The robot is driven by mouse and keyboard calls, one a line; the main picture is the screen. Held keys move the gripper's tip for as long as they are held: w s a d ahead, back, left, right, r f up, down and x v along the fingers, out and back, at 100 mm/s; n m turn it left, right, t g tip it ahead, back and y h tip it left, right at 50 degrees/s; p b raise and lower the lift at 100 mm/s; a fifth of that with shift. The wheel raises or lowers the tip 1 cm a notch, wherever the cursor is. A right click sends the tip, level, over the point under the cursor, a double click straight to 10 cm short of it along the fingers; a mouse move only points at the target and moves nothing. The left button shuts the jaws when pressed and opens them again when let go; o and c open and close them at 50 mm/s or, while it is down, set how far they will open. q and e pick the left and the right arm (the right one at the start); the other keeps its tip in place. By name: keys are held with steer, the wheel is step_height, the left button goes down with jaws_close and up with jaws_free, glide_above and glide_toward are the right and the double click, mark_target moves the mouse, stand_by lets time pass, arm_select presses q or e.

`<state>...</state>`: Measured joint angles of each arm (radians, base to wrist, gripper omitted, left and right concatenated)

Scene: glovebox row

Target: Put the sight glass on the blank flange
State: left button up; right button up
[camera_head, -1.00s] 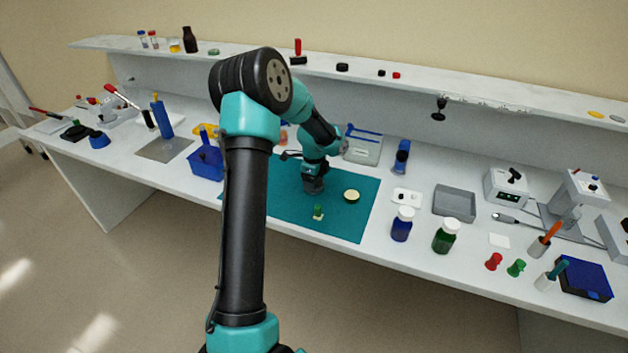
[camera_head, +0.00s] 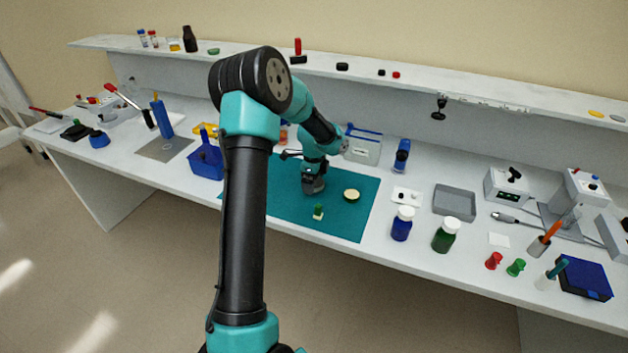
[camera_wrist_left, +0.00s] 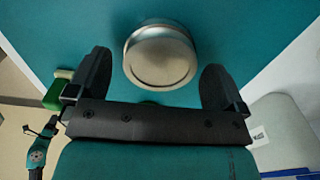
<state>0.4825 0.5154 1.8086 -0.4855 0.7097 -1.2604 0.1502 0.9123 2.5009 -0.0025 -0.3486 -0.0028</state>
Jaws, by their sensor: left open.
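A round silvery metal piece (camera_wrist_left: 160,55), which appears to be the sight glass, lies on the teal mat (camera_wrist_left: 95,22) in the left wrist view. My left gripper (camera_wrist_left: 158,85) is open, its fingers on either side of the near part of this piece, apart from it. In the head view my left gripper (camera_head: 313,190) is low over the mat and hides that piece. A cream-topped disc with a dark side (camera_head: 352,195), which appears to be the blank flange, lies on the mat right of the gripper. My right gripper is not in view.
A small green-and-cream item (camera_head: 318,211) stands on the mat in front of the gripper, near one finger in the wrist view. A blue bin (camera_head: 206,165) is left of the mat. Bottles (camera_head: 402,224) stand to the right. A pale box (camera_head: 362,150) is behind.

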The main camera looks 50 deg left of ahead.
arm_select(q)
step_height(320, 180, up, 12)
stand_by(0.5)
stand_by(0.5)
